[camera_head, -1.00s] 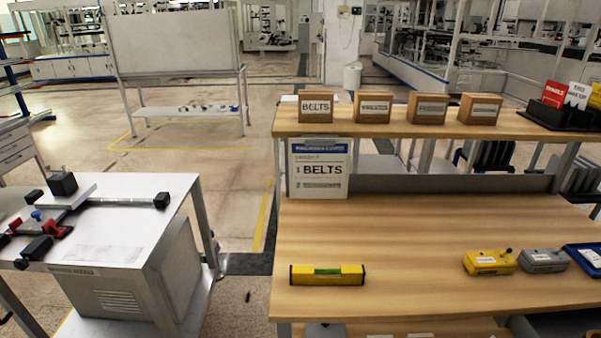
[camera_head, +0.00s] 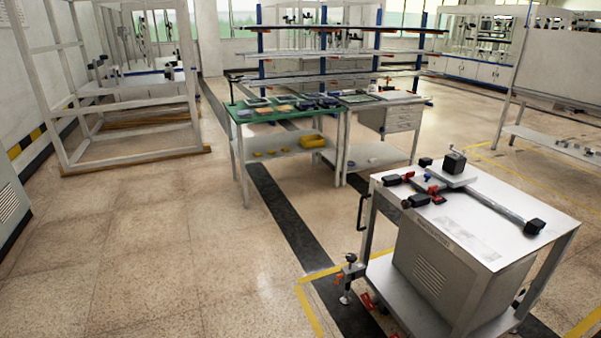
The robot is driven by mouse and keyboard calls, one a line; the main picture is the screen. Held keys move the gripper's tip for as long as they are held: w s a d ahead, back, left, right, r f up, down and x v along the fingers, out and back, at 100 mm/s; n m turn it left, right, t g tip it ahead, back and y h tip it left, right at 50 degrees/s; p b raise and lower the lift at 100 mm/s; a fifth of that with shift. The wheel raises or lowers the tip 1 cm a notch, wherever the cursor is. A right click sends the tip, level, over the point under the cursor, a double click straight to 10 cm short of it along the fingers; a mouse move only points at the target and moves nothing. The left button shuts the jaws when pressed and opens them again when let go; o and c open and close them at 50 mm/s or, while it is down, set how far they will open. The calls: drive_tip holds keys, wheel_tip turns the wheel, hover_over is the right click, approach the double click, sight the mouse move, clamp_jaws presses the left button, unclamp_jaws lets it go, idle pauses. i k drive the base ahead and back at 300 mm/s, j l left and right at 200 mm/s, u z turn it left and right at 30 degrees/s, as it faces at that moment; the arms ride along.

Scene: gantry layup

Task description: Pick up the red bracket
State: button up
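Small red parts (camera_head: 438,197) lie on the white top of a wheeled cart (camera_head: 480,232) at the right, among black pieces and a long grey bar. Another red piece (camera_head: 408,177) sits close by on the same top. They are too small to tell which is the red bracket. More red shows low on the cart, near its lower shelf and wheels (camera_head: 368,301). My gripper is not in view.
A green-topped table (camera_head: 238,112) with several small parts and a yellow bin (camera_head: 312,141) stands at the back middle. A grey workbench (camera_head: 376,98) adjoins it. A tall white frame (camera_head: 65,110) stands at left. The floor at front left is clear.

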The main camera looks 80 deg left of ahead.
sight(411, 174)
drive_tip(key=u, duration=2.4)
drive_tip(key=i+j+u, duration=0.15)
drive_tip(key=i+u, duration=0.15)
drive_tip(key=i, duration=0.2)
drive_tip(key=i+u, duration=0.35)
drive_tip(key=i, duration=1.45)
drive_tip(key=i+j, duration=0.1)
drive_tip(key=i, duration=1.3)
drive_tip(key=i+z, duration=0.1)
drive_tip(key=i, duration=1.35)
drive_tip(key=i+z, duration=0.1)
drive_tip(key=z, duration=0.35)
drive_tip(key=i+z, duration=0.1)
drive_tip(key=z, duration=0.4)
drive_tip(key=j+z, duration=0.15)
drive_tip(key=z, duration=0.3)
drive_tip(key=i+j+z, duration=0.1)
drive_tip(key=z, duration=0.35)
